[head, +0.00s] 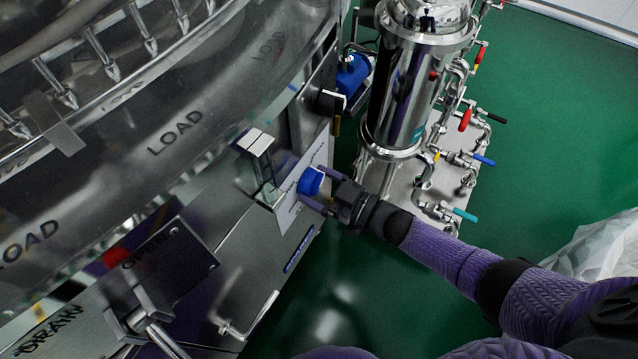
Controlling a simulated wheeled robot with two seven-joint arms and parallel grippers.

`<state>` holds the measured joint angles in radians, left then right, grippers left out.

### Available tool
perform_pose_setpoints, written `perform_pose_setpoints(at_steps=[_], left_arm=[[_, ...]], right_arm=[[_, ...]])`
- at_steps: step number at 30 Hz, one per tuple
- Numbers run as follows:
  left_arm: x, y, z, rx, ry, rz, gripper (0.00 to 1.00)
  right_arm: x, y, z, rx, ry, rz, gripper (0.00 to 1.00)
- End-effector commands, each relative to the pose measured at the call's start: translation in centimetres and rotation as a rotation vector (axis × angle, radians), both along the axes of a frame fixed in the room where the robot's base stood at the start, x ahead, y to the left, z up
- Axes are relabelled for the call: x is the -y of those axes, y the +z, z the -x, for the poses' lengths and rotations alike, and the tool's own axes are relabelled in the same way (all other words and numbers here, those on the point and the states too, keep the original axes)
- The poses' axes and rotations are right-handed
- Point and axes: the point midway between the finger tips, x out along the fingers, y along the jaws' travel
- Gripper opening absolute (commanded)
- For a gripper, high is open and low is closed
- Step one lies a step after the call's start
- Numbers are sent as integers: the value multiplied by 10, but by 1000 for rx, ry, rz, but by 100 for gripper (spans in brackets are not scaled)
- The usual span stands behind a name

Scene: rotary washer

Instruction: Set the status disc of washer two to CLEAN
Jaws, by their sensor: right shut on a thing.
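A blue status disc (310,181) sits on a pale plate (287,212) at the right end of the washer (228,270). My right gripper (318,190) reaches in from the right, and its two fingers are closed around the disc. The fingers cover part of the disc's edge, and any CLEAN marking on the disc or plate is too small to read. My left gripper does not show in the head view.
A clear drum marked LOAD (175,137) fills the upper left. An OPEN plate (170,262) and a metal handle (245,318) are below. A steel filter column (408,85) with several coloured valve levers stands behind my right gripper.

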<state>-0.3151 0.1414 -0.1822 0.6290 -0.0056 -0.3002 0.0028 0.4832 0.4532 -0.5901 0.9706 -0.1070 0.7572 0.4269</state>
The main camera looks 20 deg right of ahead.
Motion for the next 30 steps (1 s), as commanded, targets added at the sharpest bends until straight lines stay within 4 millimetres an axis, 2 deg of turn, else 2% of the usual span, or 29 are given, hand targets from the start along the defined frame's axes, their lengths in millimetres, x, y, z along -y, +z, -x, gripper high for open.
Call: perform_pose_setpoints(at_steps=[9,25,26,27,30], left_arm=[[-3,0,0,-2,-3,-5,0],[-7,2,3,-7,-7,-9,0],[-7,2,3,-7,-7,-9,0],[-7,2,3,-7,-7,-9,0],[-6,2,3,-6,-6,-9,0]], right_arm=[[0,-1,1,-64,2,-79,27],[0,-1,1,-76,2,-93,27],[0,-1,0,-76,2,-93,92],[0,-1,0,-75,1,-93,100],[0,0,0,-75,1,-94,100]])
